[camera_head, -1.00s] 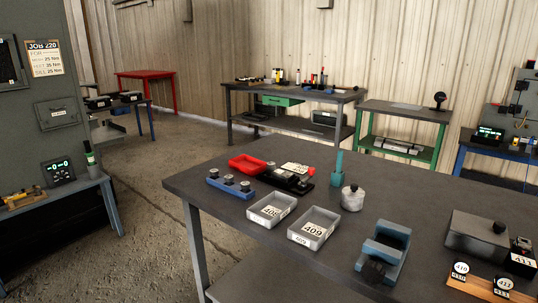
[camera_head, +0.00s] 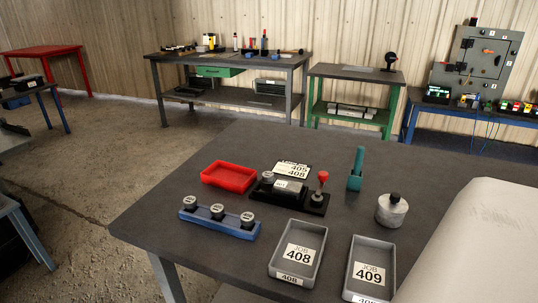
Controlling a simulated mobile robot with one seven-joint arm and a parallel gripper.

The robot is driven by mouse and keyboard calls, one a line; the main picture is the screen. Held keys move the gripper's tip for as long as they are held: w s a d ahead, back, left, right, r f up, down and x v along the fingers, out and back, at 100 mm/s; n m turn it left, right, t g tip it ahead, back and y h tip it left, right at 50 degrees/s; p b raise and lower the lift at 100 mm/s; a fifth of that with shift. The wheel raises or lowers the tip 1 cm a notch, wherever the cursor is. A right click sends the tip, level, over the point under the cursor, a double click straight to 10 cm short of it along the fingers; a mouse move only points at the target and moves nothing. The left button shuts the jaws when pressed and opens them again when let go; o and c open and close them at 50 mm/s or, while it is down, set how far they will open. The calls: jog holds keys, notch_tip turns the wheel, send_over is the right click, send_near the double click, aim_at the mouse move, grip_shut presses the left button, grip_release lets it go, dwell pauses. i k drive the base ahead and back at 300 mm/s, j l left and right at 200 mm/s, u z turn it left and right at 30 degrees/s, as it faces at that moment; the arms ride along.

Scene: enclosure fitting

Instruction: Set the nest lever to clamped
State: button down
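The nest is a black fixture (camera_head: 315,207) on the grey table, with a grey block and a round knob-like part on its left half. A lever with a red knob (camera_head: 323,176) stands roughly upright at its right end. Whether that position is clamped or not I cannot tell. A white label card reading 405 and 408 (camera_head: 292,169) is just behind the nest. A large pale rounded shape at the lower right looks like part of my own arm. My gripper is not in view.
A red tray (camera_head: 229,177) and a blue rack with three round parts (camera_head: 218,224) are left of the nest. Grey bins 408 (camera_head: 298,252) and 409 (camera_head: 370,269) are in front. A teal upright tool (camera_head: 356,170) and a grey canister (camera_head: 392,211) stand right.

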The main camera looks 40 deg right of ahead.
aim_at(316, 198)
jog(key=i+j+z, duration=0.25)
jog(key=i, duration=0.25)
jog(key=i+j+z, duration=0.75)
jog(key=j, duration=0.25)
jog(key=j+z, duration=0.2)
jog(key=j, duration=0.15)
jog(key=i+j+z, duration=0.25)
jog(key=j, duration=0.15)
jog(key=j+z, duration=0.2)
jog(key=j, duration=0.2)
jog(key=l, duration=1.4)
